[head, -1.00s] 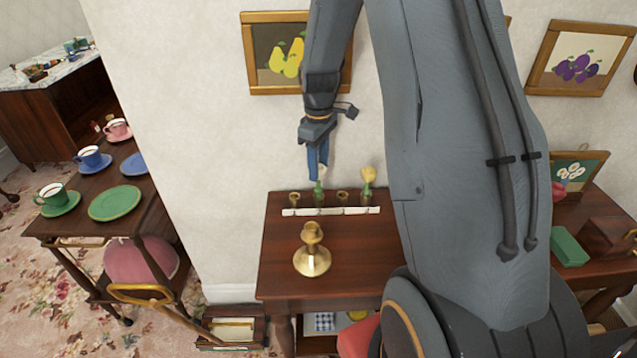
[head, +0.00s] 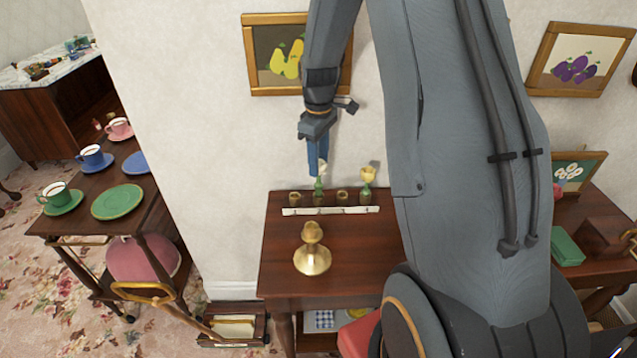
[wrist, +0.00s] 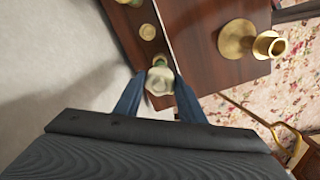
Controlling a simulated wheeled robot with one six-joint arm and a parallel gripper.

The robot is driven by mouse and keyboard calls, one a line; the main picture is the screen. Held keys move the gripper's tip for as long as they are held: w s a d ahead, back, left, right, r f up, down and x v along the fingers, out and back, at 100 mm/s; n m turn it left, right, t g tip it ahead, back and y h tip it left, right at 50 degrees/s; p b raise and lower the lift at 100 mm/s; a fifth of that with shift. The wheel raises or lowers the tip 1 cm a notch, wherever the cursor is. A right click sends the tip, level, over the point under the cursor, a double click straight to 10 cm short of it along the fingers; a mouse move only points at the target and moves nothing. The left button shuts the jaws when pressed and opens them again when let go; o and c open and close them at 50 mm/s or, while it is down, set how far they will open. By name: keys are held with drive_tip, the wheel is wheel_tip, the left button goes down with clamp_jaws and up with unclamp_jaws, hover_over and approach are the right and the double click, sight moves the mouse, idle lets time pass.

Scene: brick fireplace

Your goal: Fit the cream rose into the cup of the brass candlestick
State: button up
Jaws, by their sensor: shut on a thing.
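The cream rose (head: 322,168) stands upright with its green stem down at a small brass holder on the side table. My gripper (head: 318,172) points down from above and is shut on the rose. In the wrist view the pale bloom (wrist: 160,80) sits between the blue fingers. I cannot tell whether the stem's lower end is still inside the holder. The brass candlestick (head: 312,258) stands upright on the same table, nearer the front, its cup empty; it also shows in the wrist view (wrist: 234,40).
A row of small brass holders (head: 343,197) stands behind a white strip (head: 330,211) at the table's back. A yellower rose (head: 368,175) stands in the rightmost one. The wall is close behind. The tabletop (head: 358,240) around the candlestick is clear.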

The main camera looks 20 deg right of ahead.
drive_tip(key=shift+r, duration=0.15)
drive_tip(key=shift+r+p, duration=0.75)
drive_tip(key=shift+r, duration=0.2)
